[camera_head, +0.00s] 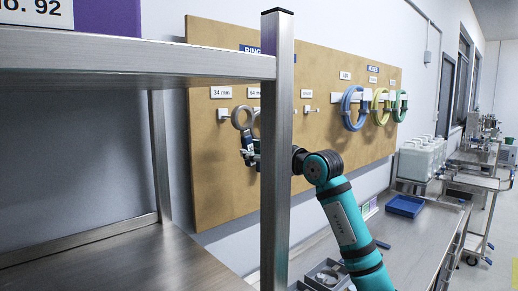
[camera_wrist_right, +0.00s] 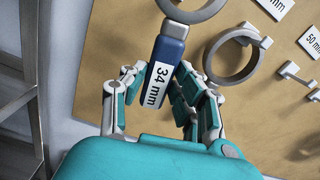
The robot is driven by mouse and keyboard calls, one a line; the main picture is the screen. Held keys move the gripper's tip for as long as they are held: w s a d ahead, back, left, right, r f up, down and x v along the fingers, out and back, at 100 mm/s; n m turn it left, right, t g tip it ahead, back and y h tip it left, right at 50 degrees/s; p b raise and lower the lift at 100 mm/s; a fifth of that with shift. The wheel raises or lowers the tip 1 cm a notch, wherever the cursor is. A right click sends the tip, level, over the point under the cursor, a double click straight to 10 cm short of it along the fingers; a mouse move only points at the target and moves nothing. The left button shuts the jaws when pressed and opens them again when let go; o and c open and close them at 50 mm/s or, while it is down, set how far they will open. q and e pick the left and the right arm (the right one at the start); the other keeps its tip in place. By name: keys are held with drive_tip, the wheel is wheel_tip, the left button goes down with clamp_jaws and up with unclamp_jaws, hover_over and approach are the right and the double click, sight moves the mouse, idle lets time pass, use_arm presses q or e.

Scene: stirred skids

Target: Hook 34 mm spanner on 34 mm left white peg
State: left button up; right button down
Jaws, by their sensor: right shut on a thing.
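The 34 mm spanner (camera_wrist_right: 170,48) has a blue handle with a white "34 mm" label and a grey metal ring. My right gripper (camera_wrist_right: 158,78) is shut on its handle. In the head view, the spanner's ring (camera_head: 243,117) points up in front of the pegboard, above my right gripper (camera_head: 249,152). The left white peg (camera_head: 223,113) sits under the "34 mm" label (camera_head: 221,92), just left of the ring. The ring appears apart from that peg; depth is hard to judge. The top of the ring is cut off in the wrist view. My left gripper is out of view.
Another ring spanner (camera_wrist_right: 232,57) hangs on the neighbouring peg, close right of my gripper. A steel shelf post (camera_head: 276,150) hides part of the board and arm. Coloured rings, including a blue one (camera_head: 354,108), hang further right. A workbench (camera_head: 335,240) lies below.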

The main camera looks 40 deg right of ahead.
drive_tip(key=shift+w+a+r+p, duration=0.1)
drive_tip(key=shift+w+p, duration=0.55)
drive_tip(key=shift+w, duration=0.55)
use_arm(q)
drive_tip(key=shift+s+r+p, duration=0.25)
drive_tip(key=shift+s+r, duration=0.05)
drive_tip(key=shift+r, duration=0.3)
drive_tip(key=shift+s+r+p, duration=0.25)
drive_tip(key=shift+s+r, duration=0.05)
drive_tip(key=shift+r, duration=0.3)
use_arm(e)
drive_tip(key=shift+w+a+f, duration=0.1)
drive_tip(key=shift+w+f, duration=0.2)
drive_tip(key=shift+w, duration=0.35)
drive_tip(key=shift+w+d+f, duration=0.1)
drive_tip(key=shift+w+f, duration=0.2)
drive_tip(key=shift+w, duration=0.4)
drive_tip(key=shift+w+a+f, duration=0.1)
drive_tip(key=shift+w+f, duration=0.2)
drive_tip(key=shift+w, duration=0.35)
drive_tip(key=c, duration=0.9)
unclamp_jaws()
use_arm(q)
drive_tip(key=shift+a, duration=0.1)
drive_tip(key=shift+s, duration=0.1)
use_arm(e)
drive_tip(key=s, duration=1.2)
drive_tip(key=shift+d, duration=0.4)
